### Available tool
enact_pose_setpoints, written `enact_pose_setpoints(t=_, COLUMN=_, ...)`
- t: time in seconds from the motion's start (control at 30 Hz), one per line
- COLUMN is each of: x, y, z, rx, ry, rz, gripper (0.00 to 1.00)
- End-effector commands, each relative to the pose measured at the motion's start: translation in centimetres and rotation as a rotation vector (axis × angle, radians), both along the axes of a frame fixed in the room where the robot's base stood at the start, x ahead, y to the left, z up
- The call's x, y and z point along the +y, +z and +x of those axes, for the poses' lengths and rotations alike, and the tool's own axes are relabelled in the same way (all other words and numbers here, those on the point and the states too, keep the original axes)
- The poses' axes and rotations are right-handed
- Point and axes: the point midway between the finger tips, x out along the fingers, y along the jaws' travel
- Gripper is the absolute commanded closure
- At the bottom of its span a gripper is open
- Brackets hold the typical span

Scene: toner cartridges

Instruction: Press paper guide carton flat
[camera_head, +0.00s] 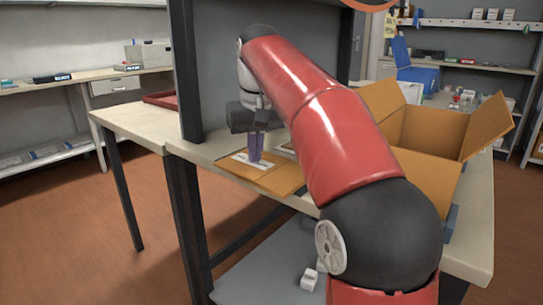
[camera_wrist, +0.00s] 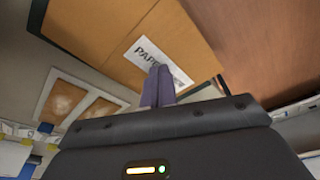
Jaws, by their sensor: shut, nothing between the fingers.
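The paper guide carton (camera_head: 288,183) is an orange-brown cardboard piece with a white label, lying low and looking flat on the pale table. In the wrist view the carton (camera_wrist: 110,45) shows a seam across it and a label (camera_wrist: 143,50) reading "PAPE", the rest hidden by my fingers. My gripper (camera_head: 254,160) points down with its purple fingers together and empty, the tips at the label. In the wrist view my gripper (camera_wrist: 158,68) covers part of the label. I cannot tell whether the tips touch the card. My arm hides the carton's right surroundings.
A large open cardboard box (camera_head: 425,130) with raised flaps stands on the table to the right, behind my arm. A dark upright post (camera_head: 187,70) rises left of the carton. A red tray (camera_head: 160,98) sits on the side table (camera_head: 130,118).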

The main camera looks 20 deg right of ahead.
Motion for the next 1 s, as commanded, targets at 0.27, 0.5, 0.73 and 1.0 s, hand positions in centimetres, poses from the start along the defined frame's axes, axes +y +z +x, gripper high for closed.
enact_pose_setpoints(t=0.27, x=0.0, y=-0.8, z=0.0, rx=0.005, ry=0.0, rz=0.0, gripper=1.0)
enact_pose_setpoints(t=0.5, x=0.0, y=-0.7, z=0.0, rx=0.01, ry=0.0, rz=0.0, gripper=1.0)
enact_pose_setpoints(t=0.73, x=0.0, y=1.8, z=0.0, rx=0.007, ry=0.0, rz=0.0, gripper=1.0)
enact_pose_setpoints(t=1.0, x=0.0, y=4.6, z=0.0, rx=0.002, ry=0.0, rz=0.001, gripper=1.0)
